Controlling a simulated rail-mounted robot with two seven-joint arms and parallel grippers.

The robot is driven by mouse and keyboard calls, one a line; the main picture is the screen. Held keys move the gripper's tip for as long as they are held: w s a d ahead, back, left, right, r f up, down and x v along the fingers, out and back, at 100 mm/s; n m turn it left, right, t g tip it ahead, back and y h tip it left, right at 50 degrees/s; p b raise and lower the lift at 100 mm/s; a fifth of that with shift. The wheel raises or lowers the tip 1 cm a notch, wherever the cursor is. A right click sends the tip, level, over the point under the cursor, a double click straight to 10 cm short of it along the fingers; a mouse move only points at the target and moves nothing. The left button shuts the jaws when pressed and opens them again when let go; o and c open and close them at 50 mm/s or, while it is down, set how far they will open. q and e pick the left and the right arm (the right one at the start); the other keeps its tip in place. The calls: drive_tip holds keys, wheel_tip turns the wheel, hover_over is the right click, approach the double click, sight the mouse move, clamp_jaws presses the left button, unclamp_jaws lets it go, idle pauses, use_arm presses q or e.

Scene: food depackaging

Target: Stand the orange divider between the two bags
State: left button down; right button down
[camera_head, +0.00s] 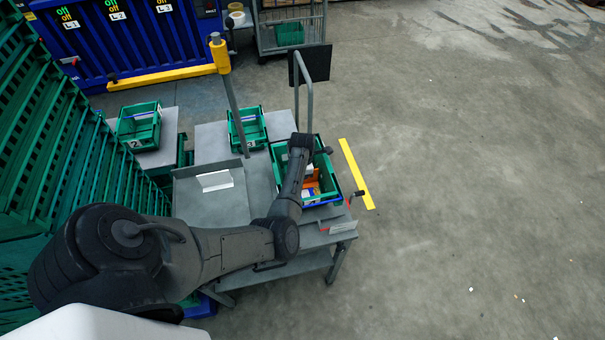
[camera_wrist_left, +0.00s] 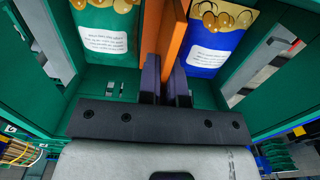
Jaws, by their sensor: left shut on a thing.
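The orange divider (camera_wrist_left: 172,40) stands upright in the left wrist view, between a green bag (camera_wrist_left: 106,25) on its left and a blue bag (camera_wrist_left: 212,45) on its right. Both bags have white labels and lie in a green crate (camera_wrist_left: 38,90). My left gripper (camera_wrist_left: 166,75) is shut on the divider, down inside the crate. Whether the divider touches the crate floor is hidden. In the head view my left arm reaches over the crate (camera_head: 336,178), and a piece of orange (camera_head: 313,186) shows beside it. My right gripper is not in view.
The crate stands on a grey table (camera_head: 212,205) with a raised panel at its back. More green crates stand behind, one left (camera_head: 139,126) and one in the middle (camera_head: 247,127). A grey post with a yellow top (camera_head: 220,55) rises behind the table. Tall stacked green crates (camera_head: 60,130) fill the left.

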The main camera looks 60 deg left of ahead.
use_arm(q)
drive_tip(key=c, duration=1.7)
unclamp_jaws()
drive_tip(key=shift+f, duration=0.25)
drive_tip(key=shift+c, duration=0.2)
drive_tip(key=o, duration=0.4)
drive_tip(key=shift+o, duration=0.2)
drive_tip(key=shift+r, duration=0.1)
